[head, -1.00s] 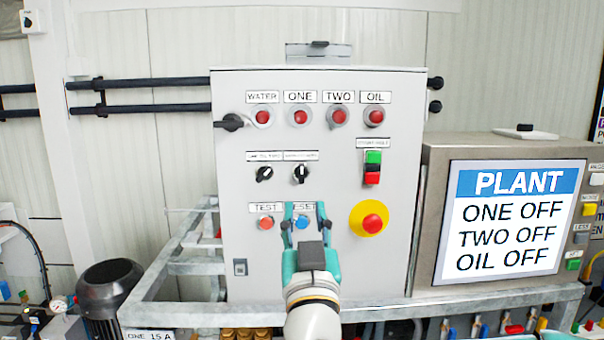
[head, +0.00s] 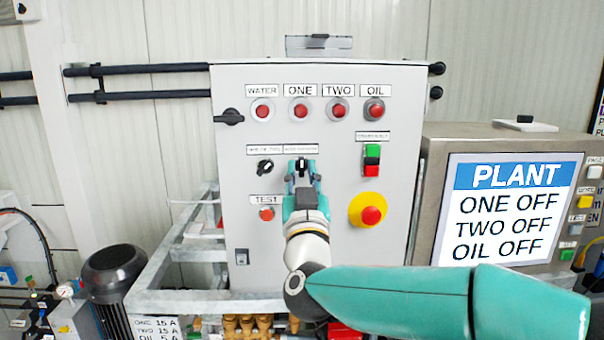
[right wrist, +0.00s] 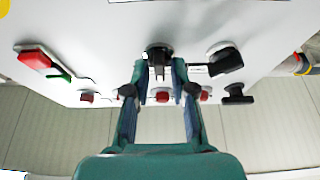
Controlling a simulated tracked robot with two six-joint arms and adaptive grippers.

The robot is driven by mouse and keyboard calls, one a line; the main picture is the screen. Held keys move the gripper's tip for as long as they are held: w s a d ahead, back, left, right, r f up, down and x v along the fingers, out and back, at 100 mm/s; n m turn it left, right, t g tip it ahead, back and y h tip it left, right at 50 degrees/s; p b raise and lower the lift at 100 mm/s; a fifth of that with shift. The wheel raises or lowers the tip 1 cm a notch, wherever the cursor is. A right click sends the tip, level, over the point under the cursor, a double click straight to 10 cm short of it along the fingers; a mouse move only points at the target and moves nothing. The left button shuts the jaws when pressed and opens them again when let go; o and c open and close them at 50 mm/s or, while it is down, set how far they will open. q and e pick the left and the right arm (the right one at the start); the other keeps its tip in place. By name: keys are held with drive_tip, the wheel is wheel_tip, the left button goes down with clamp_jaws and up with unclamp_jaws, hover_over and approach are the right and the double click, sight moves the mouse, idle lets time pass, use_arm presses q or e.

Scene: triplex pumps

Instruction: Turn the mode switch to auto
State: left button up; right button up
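A grey control cabinet (head: 235,215) carries two black rotary switches side by side, with labels too small to read surely. My right gripper (head: 302,170) is at the right-hand switch (head: 301,164), whose knob looks upright. In the right wrist view the two fingertips (right wrist: 158,72) stand apart on either side of this switch (right wrist: 159,52), with the knob between them; I cannot tell whether they touch it. The left-hand switch (head: 265,167) is free, its knob tilted; it also shows in the right wrist view (right wrist: 226,60). My left gripper is out of view.
Above are several red lamps (head: 300,112) and a black handle (head: 229,117). Right of the gripper are a green-red push-button pair (head: 372,160) and an emergency stop (head: 371,214); below left is the TEST button (head: 267,214). The PLANT screen (head: 514,212) reads ONE, TWO and OIL OFF.

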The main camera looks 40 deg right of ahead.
clamp_jaws()
drive_tip(key=shift+a+f+m+g+h+b, duration=0.1)
drive_tip(key=shift+m+g+h+b, duration=0.35)
drive_tip(key=shift+m+b, duration=0.65)
drive_tip(key=m+g+h+b, duration=0.1)
drive_tip(key=m, duration=0.2)
drive_tip(key=shift+h+b, duration=0.25)
drive_tip(key=shift+b, duration=0.05)
drive_tip(key=m, duration=0.2)
drive_tip(key=m+g+b, duration=0.1)
drive_tip(key=shift+m+g+h, duration=0.25)
drive_tip(key=shift+m+h, duration=0.15)
drive_tip(key=shift+w+m+g+h+b, duration=0.1)
drive_tip(key=shift+m+g+h+b, duration=0.6)
drive_tip(key=shift+m, duration=1.1)
